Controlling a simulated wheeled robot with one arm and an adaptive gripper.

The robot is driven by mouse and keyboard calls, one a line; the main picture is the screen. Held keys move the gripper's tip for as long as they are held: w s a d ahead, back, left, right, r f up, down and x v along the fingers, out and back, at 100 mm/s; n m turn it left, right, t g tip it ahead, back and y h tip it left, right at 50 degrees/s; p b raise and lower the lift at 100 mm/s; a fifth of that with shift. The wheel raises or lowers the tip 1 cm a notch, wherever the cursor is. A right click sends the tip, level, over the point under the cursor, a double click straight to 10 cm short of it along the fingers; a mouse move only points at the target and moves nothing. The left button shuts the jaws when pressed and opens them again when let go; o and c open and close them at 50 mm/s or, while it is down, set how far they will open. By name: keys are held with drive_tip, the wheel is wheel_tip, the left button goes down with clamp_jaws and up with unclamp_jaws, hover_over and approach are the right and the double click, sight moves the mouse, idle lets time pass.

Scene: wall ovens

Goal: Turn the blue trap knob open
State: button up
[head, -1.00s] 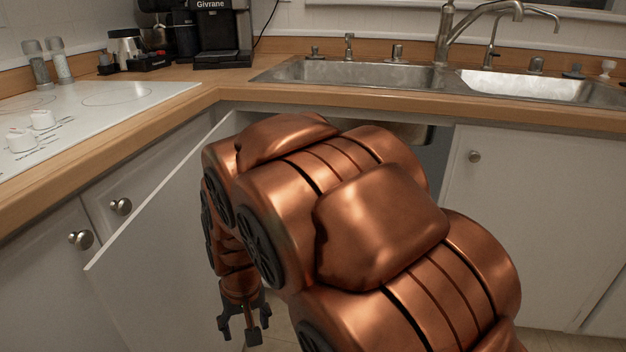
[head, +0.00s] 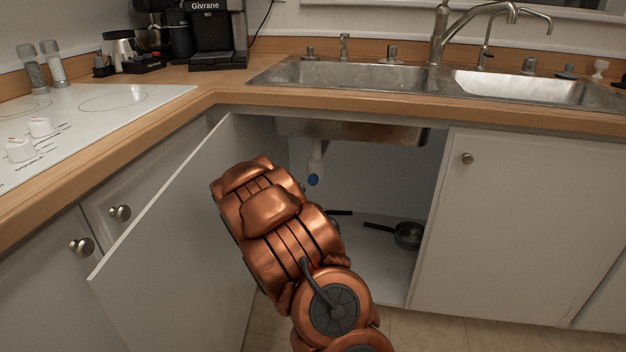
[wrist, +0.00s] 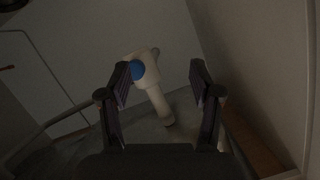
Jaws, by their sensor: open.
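The blue trap knob (head: 313,180) sits on the white drain pipe (head: 316,160) under the sink, inside the open cabinet. In the wrist view the blue knob (wrist: 137,70) shows on the white trap (wrist: 152,88), just beside the left finger's tip, which seems to overlap its edge. My gripper (wrist: 160,72) is open, with its two fingers apart and nothing held between them. The white pipe shows in the gap between the fingers. I cannot tell whether a finger touches the knob. In the head view my copper arm hides the gripper.
The cabinet door (head: 165,240) stands open on the left. A dark pan (head: 408,234) lies on the cabinet floor at the right. The closed door (head: 530,225) is right of the opening. The sink basin (head: 350,130) hangs above, and the counter edge (head: 420,112) runs over the opening.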

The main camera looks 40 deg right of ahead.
sight(313, 181)
drive_tip(key=shift+w+d+r+m+h+b, duration=0.1)
drive_tip(key=shift+w+d+m+h+b, duration=0.35)
drive_tip(key=shift+d, duration=1.9)
drive_tip(key=shift+w+d+f+m+h, duration=0.1)
drive_tip(key=shift+w+d+m+h, duration=0.6)
drive_tip(key=shift+d, duration=1.65)
drive_tip(key=shift+w+d+r+m+h+b, duration=0.2)
drive_tip(key=shift+d+h, duration=0.75)
drive_tip(key=shift+d, duration=1.4)
drive_tip(key=shift+f, duration=0.1)
drive_tip(key=c, duration=1.1)
